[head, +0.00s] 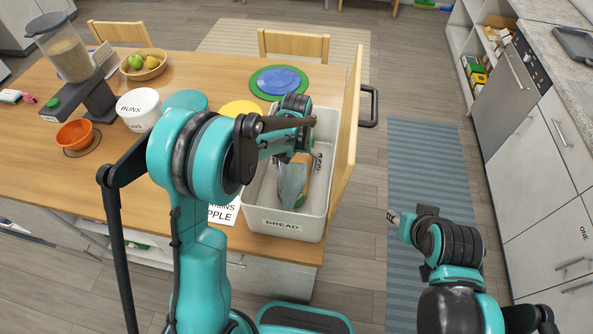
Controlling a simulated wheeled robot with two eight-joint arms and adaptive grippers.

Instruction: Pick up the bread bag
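The bread bin (262,226), a light grey box with BREAD on its front, stands at the table's right end. A bag with pale blue-grey and brown parts, seemingly the bread bag (291,190), is inside it. My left arm reaches over the bin, and its gripper (293,158) is down at the bag's upper part. The wrist hides most of the fingers, so I cannot tell whether they grip the bag. My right gripper (395,217) is at the lower right, away from the table above the floor, its fingers barely visible.
A wooden lid or panel (346,140) with a black handle (374,106) stands upright along the bin's right side. Left on the table are a white BUNS tub (138,110), a fruit bowl (143,66), an orange bowl (74,134) and a dispenser (62,50). Blue and green plates (279,82) lie behind.

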